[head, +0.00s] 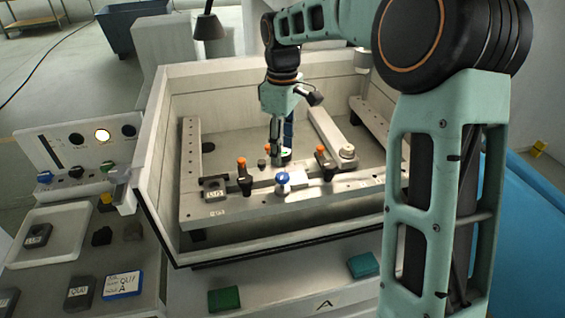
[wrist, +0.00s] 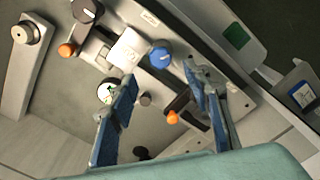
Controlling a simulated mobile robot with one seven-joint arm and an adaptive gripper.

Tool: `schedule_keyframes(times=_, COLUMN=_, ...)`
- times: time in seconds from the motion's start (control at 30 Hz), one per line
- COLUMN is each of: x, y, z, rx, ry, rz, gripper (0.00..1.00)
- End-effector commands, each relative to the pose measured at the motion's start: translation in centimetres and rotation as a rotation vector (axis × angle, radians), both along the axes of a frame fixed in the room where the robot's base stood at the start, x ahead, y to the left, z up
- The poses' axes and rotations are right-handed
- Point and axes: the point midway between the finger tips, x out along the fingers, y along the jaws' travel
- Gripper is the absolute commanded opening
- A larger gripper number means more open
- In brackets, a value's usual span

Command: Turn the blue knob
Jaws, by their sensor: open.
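A blue knob (head: 282,178) sits on the fixture inside the walled tank. In the wrist view this blue knob (wrist: 160,57) lies just beyond the fingertips, apart from them. A second, smaller blue knob (head: 44,177) is on the control panel at the left. My gripper (head: 279,158) points down inside the tank, behind the fixture's blue knob. In the wrist view my gripper (wrist: 160,78) has its two blue-padded fingers spread, with nothing held between them.
Orange-tipped clamps (head: 242,170) (head: 323,158) flank the fixture's knob. A round dial (head: 285,154) is close to my fingers. The pale tank wall (head: 160,150) surrounds the fixture.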

Motion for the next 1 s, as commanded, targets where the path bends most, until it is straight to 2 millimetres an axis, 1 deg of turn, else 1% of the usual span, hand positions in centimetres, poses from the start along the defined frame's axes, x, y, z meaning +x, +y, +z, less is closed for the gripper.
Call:
schedule_keyframes(times=0.03, x=0.0, y=0.0, z=1.0, rx=0.000, ry=-0.002, rz=0.000, gripper=0.45)
schedule_keyframes(times=0.1, x=0.0, y=0.0, z=2.1, rx=-0.001, ry=-0.002, rz=0.000, gripper=0.45)
schedule_keyframes(times=0.2, x=0.0, y=0.0, z=3.2, rx=0.000, ry=-0.001, rz=0.000, gripper=0.45)
schedule_keyframes(times=0.3, x=0.0, y=0.0, z=3.8, rx=-0.001, ry=0.000, rz=0.000, gripper=0.45)
schedule_keyframes(times=1.0, x=0.0, y=0.0, z=3.9, rx=0.000, ry=0.001, rz=0.000, gripper=0.45)
